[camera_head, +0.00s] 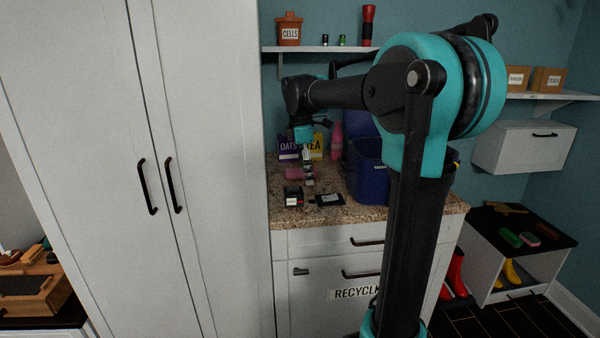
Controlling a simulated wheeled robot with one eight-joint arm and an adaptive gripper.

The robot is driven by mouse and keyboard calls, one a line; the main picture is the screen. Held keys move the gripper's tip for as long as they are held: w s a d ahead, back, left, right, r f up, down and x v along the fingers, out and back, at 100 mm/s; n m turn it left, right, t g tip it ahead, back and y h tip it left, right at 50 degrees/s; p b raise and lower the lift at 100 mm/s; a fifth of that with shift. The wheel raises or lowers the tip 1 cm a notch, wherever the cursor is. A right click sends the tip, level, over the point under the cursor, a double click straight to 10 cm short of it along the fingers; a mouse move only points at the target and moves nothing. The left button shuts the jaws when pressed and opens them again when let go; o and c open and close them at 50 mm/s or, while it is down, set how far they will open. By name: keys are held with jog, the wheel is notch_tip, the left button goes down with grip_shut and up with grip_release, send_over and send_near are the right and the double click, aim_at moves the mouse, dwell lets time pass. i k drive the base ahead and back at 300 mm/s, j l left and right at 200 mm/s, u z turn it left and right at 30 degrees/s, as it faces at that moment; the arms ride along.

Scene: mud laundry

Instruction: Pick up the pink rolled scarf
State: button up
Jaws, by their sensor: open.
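A pink shape, likely the pink rolled scarf (293,173), lies on the granite counter, partly hidden behind a small white bottle. My gripper (306,147) points down above the counter, over the bottle and close to the pink shape. Its jaws look small and dark here, and they are open. I see no clear contact with the pink shape.
The counter (345,214) also holds a small white bottle (308,168), a black-and-white box (293,196), a dark flat item (328,200), a blue bin (368,178), a purple box (289,150) and a pink bottle (336,141). A tall white cabinet (215,120) borders the left.

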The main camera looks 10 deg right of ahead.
aim_at(290, 174)
jog(key=i, duration=0.85)
